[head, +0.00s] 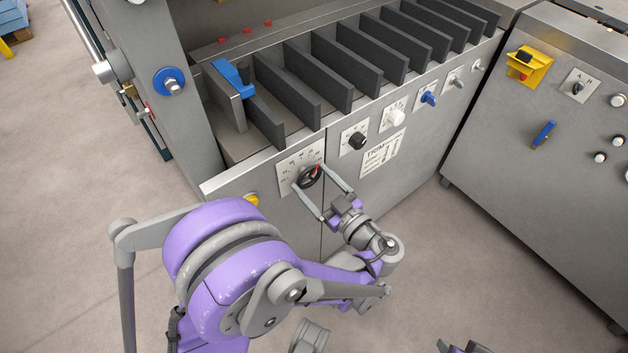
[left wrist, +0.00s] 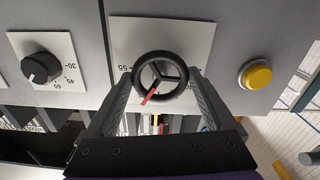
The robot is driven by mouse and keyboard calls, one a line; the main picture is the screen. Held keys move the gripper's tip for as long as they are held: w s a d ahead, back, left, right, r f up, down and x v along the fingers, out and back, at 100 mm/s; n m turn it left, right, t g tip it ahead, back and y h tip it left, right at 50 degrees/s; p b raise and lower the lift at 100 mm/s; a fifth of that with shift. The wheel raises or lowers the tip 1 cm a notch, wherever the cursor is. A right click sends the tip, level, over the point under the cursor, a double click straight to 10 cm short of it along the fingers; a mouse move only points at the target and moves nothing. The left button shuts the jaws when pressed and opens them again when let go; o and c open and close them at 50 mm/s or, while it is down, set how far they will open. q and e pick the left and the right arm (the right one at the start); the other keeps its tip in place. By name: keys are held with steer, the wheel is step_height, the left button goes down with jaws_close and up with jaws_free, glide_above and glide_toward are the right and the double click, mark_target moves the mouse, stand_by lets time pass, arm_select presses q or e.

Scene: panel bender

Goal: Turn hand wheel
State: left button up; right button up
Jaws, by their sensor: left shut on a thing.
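The hand wheel (head: 309,178) is a small black three-spoked wheel with a red pointer, on a white scale plate (head: 290,160) on the machine's front panel. In the left wrist view the hand wheel (left wrist: 160,78) faces me, its red pointer toward the lower left. My left gripper (head: 311,176) has one finger on either side of the wheel and is shut on its rim. The fingers also show in the left wrist view (left wrist: 161,88). At the bottom edge of the head view a small dark part, perhaps my right gripper (head: 466,348), is mostly cut off.
A yellow button (left wrist: 256,75) sits beside the wheel plate. A black knob (head: 357,141), a white knob (head: 396,117) and a blue knob (head: 428,98) follow along the panel. Dark upright plates (head: 345,72) stand above. A grey cabinet (head: 540,170) stands right; the floor (head: 440,240) between is clear.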

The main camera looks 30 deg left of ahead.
arm_select(q)
steer(key=shift+m, duration=0.4)
steer(key=m, duration=1.1)
stand_by(0.7)
steer(key=o, duration=1.1)
steer(key=shift+s, duration=0.1)
steer(key=p+v, duration=0.1)
steer(key=v, duration=0.9)
steer(key=shift+s+d, duration=0.15)
steer(key=shift+d, duration=0.2)
